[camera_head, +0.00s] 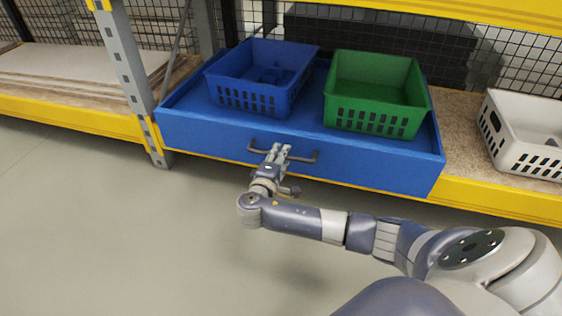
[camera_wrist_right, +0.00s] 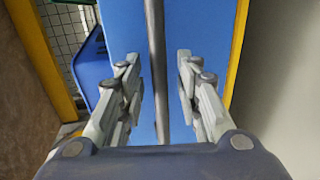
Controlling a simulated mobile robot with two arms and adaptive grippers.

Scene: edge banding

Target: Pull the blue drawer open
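The blue drawer (camera_head: 215,138) is a wide, shallow tray in the yellow-edged shelf, with a dark bar handle (camera_head: 302,158) on its front. My right gripper (camera_head: 278,152) is at the middle of the handle. In the right wrist view, the grey handle bar (camera_wrist_right: 157,50) runs between the two fingers of the right gripper (camera_wrist_right: 157,75). The fingers are open, with a gap on both sides of the bar. The blue drawer front (camera_wrist_right: 215,40) lies behind them. My left gripper is not in view.
A blue crate (camera_head: 229,96) and a green crate (camera_head: 375,118) stand in the drawer. A white crate (camera_head: 535,160) stands on the shelf at the right. A grey upright post (camera_head: 125,60) is left of the drawer. The floor (camera_head: 110,230) in front is clear.

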